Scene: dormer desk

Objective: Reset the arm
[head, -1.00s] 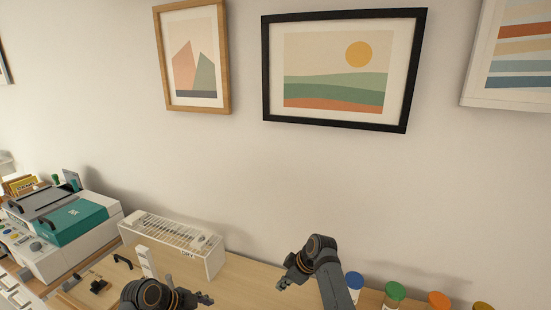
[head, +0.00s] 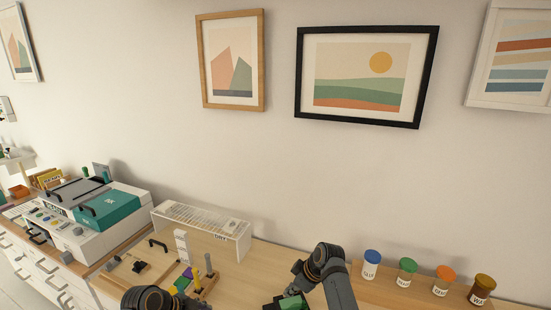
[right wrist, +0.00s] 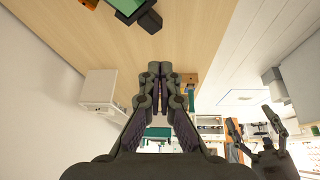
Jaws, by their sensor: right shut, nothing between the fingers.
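My right gripper (head: 296,268) shows in the head view above the desk's middle, left of the jars. In the right wrist view its two fingers (right wrist: 160,72) meet, shut, with nothing held. My left arm shows at the bottom edge of the head view, its hand mostly cut off. In the right wrist view my left gripper (right wrist: 256,124) appears at the right with its fingers spread apart and empty. A green object (head: 292,302) in a dark holder lies below my right gripper in the head view.
Four-sided white drying rack (head: 202,228) stands against the wall. A teal-lidded machine (head: 105,210) is at left. Several jars with coloured lids, including a blue one (head: 371,263), line the right. A wooden board (head: 136,268) and upright pegs are near my left arm.

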